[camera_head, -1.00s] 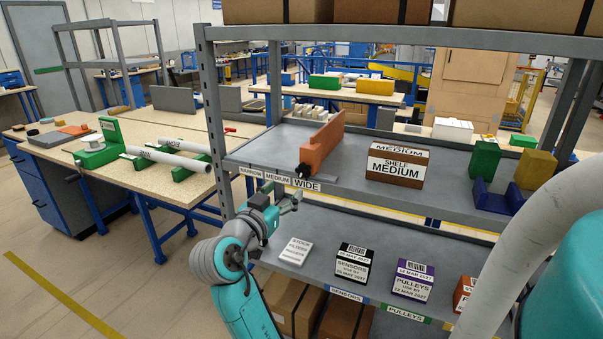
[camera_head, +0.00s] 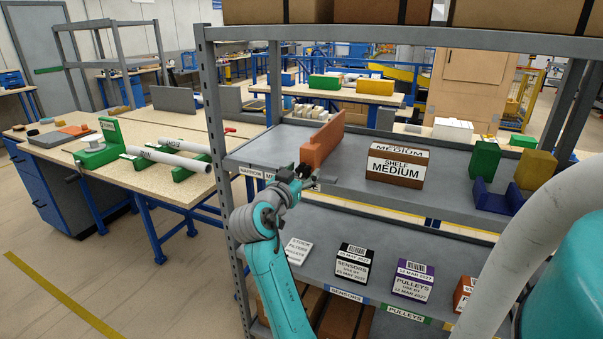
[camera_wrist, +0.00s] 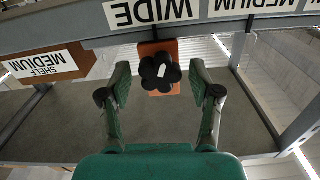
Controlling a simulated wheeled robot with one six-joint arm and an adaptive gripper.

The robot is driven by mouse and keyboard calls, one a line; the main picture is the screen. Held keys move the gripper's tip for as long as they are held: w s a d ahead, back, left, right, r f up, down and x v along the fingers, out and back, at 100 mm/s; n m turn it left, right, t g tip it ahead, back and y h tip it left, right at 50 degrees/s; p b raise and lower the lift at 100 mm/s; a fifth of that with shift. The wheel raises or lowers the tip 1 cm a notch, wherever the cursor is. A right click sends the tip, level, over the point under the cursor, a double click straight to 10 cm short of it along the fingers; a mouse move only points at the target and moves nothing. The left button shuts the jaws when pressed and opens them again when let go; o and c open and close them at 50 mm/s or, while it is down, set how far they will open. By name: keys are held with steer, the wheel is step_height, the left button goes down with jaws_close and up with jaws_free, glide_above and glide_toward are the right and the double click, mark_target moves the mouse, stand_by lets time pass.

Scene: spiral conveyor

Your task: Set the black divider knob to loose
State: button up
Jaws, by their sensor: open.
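The black divider knob (camera_wrist: 161,72) shows in the wrist view as a lobed knob with a white mark, on the end of the orange divider (camera_wrist: 160,48). My gripper (camera_wrist: 160,85) is open, with one finger on each side of the knob and gaps between the fingers and the knob. I cannot tell how deep the knob sits between the fingertips. In the head view the orange divider (camera_head: 322,141) stands upright on the upper shelf. There my gripper (camera_head: 303,174) is at the shelf's front edge and mostly hides the knob.
The WIDE label (camera_wrist: 150,12) is beside the divider; MEDIUM and NARROW labels are along the same edge. A brown SHELF MEDIUM box (camera_head: 395,167) stands right of the divider. The lower shelf holds a black SENSORS box (camera_head: 353,263) and a purple PULLEYS box (camera_head: 412,281). A grey post (camera_head: 222,180) is at the left.

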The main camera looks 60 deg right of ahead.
steer(key=c, duration=1.1)
steer(key=shift+c, duration=0.2)
